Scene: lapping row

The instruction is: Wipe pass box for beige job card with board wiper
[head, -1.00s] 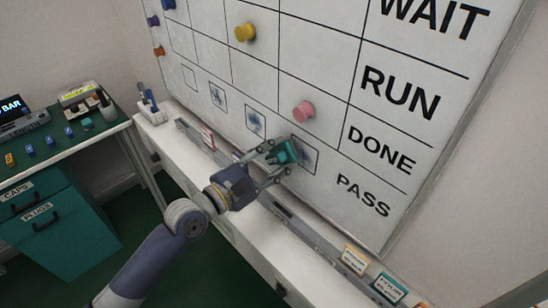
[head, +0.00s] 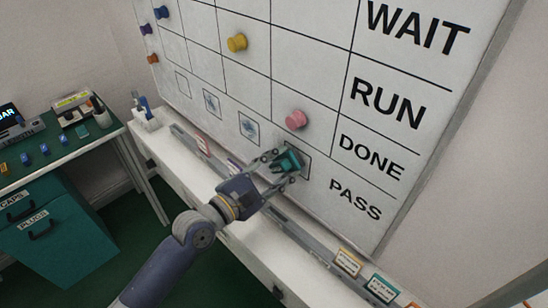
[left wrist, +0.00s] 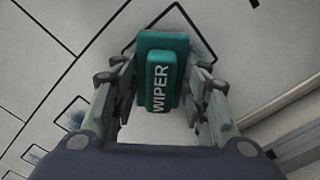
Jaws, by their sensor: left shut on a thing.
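My left gripper (head: 281,163) is shut on the teal board wiper (head: 289,160), labelled WIPER in the left wrist view (left wrist: 160,85). The wiper is at the whiteboard, over the rightmost outlined pass box (head: 306,170), and hides most of that box. Whether the wiper touches the board cannot be told. A card with an orange-beige border (head: 347,262) stands in the ledge rail; I cannot tell whether it is the beige job card. My right gripper is not in view.
Two other pass boxes (head: 249,129) (head: 211,103) hold blue scribbles; the far one (head: 182,83) looks clear. A pink magnet (head: 296,119) sits just above the wiper. A teal card (head: 382,288) and a pen holder (head: 146,120) stand on the ledge. A green bench (head: 85,135) is at left.

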